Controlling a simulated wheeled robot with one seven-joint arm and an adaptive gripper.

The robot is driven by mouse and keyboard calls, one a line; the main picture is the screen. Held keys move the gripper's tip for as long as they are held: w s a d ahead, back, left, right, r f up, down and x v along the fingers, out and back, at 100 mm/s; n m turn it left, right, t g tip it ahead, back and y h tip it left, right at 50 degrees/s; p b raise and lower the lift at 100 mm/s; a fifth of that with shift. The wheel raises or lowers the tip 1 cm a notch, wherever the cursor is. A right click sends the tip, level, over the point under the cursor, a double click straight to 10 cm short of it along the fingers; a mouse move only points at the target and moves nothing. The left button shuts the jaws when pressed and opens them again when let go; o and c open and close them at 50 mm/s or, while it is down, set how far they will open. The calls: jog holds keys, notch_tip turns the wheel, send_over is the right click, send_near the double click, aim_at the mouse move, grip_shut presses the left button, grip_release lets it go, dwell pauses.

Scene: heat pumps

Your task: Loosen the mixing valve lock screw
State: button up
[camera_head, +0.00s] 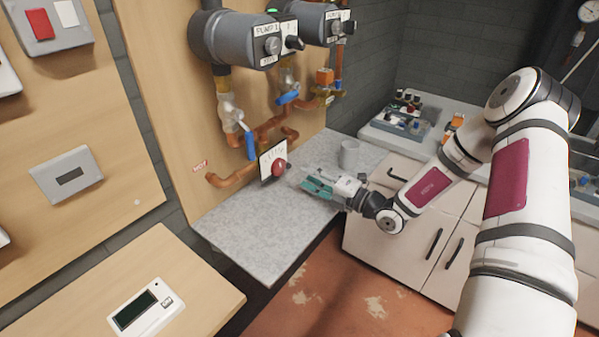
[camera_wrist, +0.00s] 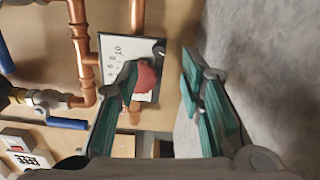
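The mixing valve has a red knob (camera_head: 278,168) in front of a white scale plate (camera_head: 266,160) on copper pipework at the wooden panel. In the wrist view, the red knob (camera_wrist: 147,78) and the numbered plate (camera_wrist: 113,48) are at upper centre, the knob partly hidden behind one finger. My gripper (camera_head: 312,184) is just right of the knob, above the grey worktop. In the wrist view my gripper (camera_wrist: 162,85) has its two green-padded fingers spread apart with nothing between them. Whether a finger touches the knob cannot be told.
A grey mug (camera_head: 349,154) stands on the worktop (camera_head: 262,238) behind my gripper. Blue-handled valves (camera_head: 250,146) and two pumps (camera_head: 235,40) are above the knob. A wooden table with a white controller (camera_head: 146,308) is at lower left. The worktop's front is clear.

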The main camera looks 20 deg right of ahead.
jog(key=v, duration=0.6)
jog(key=shift+s+d, duration=0.1)
jog(key=shift+s, duration=0.05)
